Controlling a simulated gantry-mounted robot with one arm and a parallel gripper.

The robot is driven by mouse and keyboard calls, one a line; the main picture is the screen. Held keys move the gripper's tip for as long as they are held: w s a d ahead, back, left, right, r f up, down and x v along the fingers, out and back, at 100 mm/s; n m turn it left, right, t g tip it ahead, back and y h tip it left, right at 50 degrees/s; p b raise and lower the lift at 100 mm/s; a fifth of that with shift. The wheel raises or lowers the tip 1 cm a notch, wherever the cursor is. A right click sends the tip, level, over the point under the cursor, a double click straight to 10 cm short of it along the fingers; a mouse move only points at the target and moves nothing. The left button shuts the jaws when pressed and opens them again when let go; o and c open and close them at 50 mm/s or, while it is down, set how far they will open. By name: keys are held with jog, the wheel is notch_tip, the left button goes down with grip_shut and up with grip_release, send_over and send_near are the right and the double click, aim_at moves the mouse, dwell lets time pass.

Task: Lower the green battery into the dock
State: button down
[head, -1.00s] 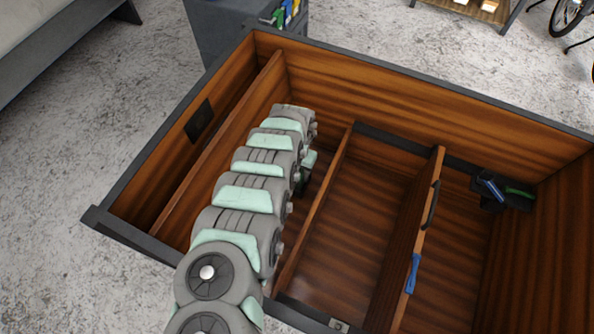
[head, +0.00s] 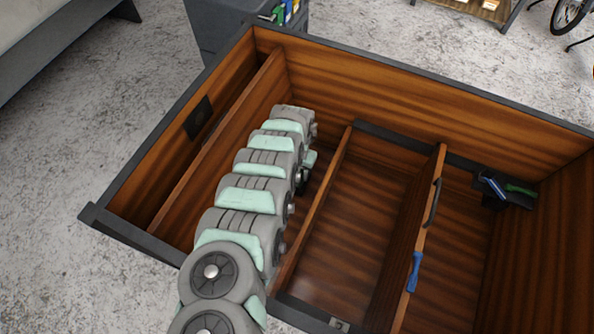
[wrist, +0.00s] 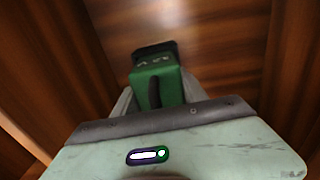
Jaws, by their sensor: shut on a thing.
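A green battery (wrist: 155,85) with pale markings and a dark slot in its face shows in the wrist view. My gripper (wrist: 158,98) is shut on it, with grey fingers partly seen on either side. A black part (wrist: 153,50) lies at the battery's far end; I cannot tell whether it belongs to the battery or to the dock. In the head view my arm reaches down into the wooden box (head: 430,85), and it hides the battery and most of my gripper. I cannot make out the dock for certain in either view.
Wooden dividers (head: 318,205) stand close to the right of my arm and to its left (head: 215,145). A divider with a dark handle (head: 432,204) and a blue piece (head: 413,272) stands farther right. A black holder (head: 515,200) carries blue and green items. The middle compartment is empty.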

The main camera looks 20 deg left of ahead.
jog(key=c, duration=0.6)
grip_release()
jog(key=shift+o, duration=0.2)
jog(key=shift+r, duration=0.15)
notch_tip(320, 180, up, 11)
jog(key=p, duration=0.3)
jog(key=shift+f, duration=0.2)
